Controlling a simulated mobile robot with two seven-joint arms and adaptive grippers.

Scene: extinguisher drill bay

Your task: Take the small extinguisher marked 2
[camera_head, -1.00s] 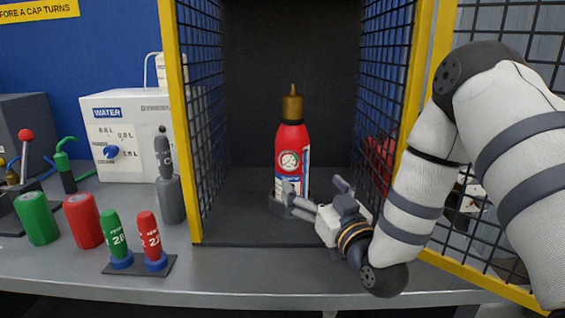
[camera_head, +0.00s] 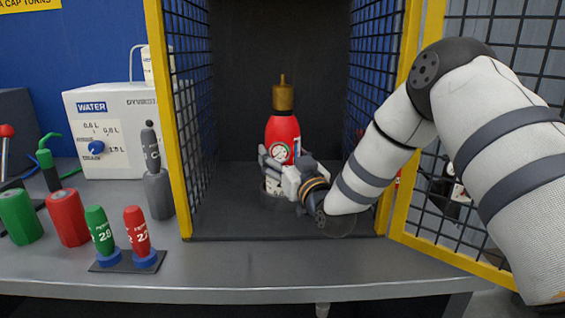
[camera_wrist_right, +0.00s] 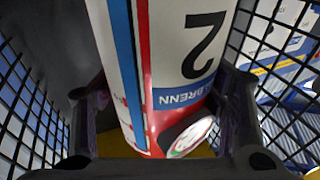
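The red extinguisher (camera_head: 281,130) with a brass top stands upright inside the open mesh cage. In the right wrist view the extinguisher (camera_wrist_right: 180,50) shows a white label with a large black 2, upside down, and a round gauge. My right gripper (camera_head: 282,168) is at its lower body in the head view and hides part of the label and base. In the wrist view the fingers of my right gripper (camera_wrist_right: 160,112) are spread on either side of the body, with a small gap seemingly left at the left finger. My left gripper is out of view.
The yellow-framed cage (camera_head: 169,120) has mesh sides close to my right arm, and its door (camera_head: 450,258) stands open at right. Left on the bench are a white WATER box (camera_head: 120,155), green and red canisters (camera_head: 67,218), and a small stand with two cartridges (camera_head: 110,262).

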